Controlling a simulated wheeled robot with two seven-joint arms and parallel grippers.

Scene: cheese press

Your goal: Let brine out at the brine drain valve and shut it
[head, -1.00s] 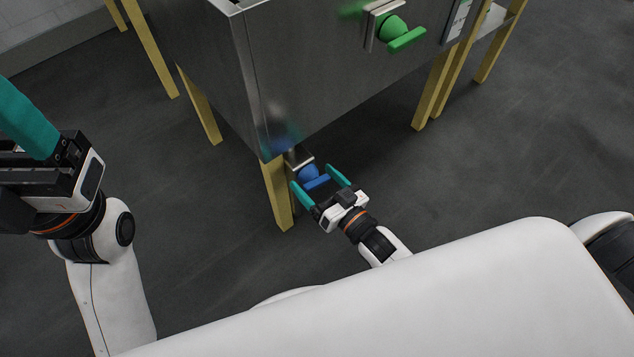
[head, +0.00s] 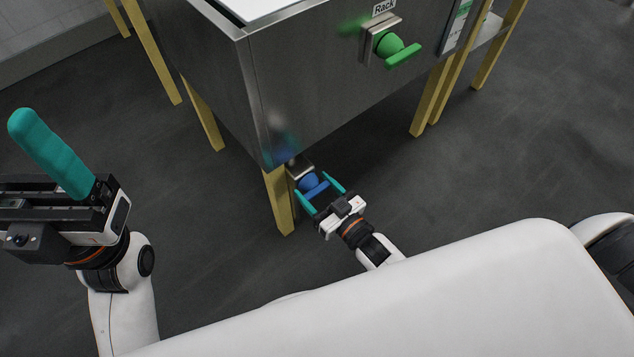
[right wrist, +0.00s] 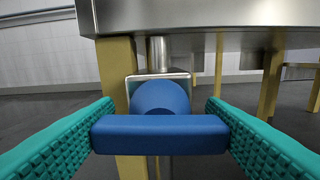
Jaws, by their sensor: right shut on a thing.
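The brine drain valve has a blue knob (head: 309,181) and a blue bar handle (head: 318,190), low under the near corner of the steel vat (head: 300,75). In the right wrist view the bar handle (right wrist: 160,134) lies level across the round knob (right wrist: 160,98), in front of a metal block under a short pipe. My right gripper (head: 314,186) is shut on the bar handle, one teal finger at each end. No brine shows. My left gripper (head: 50,150) is raised at the far left, away from the vat; only one teal finger shows clearly.
A green handle (head: 403,55) under a "Rack" label (head: 384,7) sits on the vat's front. A yellow leg (head: 280,200) stands just beside the blue valve. Other yellow legs (head: 430,95) support the vat and bench. The dark floor (head: 530,150) at right is clear.

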